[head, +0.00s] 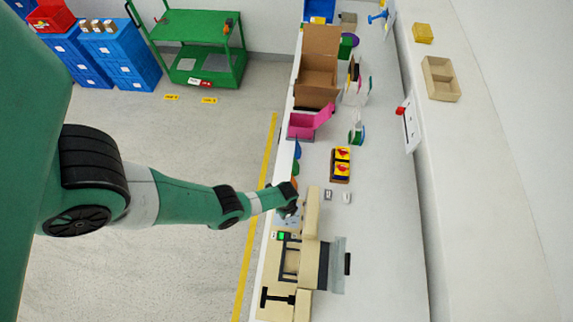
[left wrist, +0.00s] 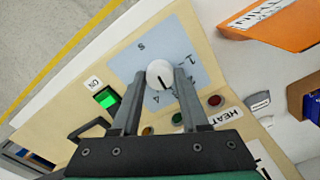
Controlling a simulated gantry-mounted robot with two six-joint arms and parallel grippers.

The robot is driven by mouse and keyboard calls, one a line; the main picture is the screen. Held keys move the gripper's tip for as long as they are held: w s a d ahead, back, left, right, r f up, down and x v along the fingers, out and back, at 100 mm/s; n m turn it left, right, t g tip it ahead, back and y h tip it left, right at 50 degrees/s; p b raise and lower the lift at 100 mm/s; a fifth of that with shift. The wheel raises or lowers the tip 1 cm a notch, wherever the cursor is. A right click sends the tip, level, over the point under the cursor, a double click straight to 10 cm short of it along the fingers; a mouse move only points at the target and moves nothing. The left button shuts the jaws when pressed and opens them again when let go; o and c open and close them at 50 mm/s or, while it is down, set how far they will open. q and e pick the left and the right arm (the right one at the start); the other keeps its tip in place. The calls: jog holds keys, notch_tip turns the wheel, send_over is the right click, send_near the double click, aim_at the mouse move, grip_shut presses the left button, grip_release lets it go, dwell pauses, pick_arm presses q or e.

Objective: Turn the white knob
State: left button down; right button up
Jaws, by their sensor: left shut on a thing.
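The white knob (left wrist: 160,73) is round with a dark pointer line. It sits on a light blue dial plate (left wrist: 165,45) printed with numbers, on a beige panel (left wrist: 75,75). My left gripper (left wrist: 159,78) has one finger on each side of the knob and is shut on it. In the head view my left gripper (head: 289,208) is at the front of the beige machine (head: 290,260) on the bench; the knob is hidden there. My right gripper is in neither view.
A lit green button (left wrist: 105,98) and a black handle (left wrist: 88,129) are left of the knob in the wrist view. An orange bin (left wrist: 275,25) stands at upper right. Several boxes line the bench (head: 385,200).

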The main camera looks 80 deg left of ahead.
pick_arm(q)
jog(key=m, duration=0.6)
jog(key=shift+m, duration=0.3)
dwell(0.4)
jog(key=shift+c, duration=2.1)
grip_release()
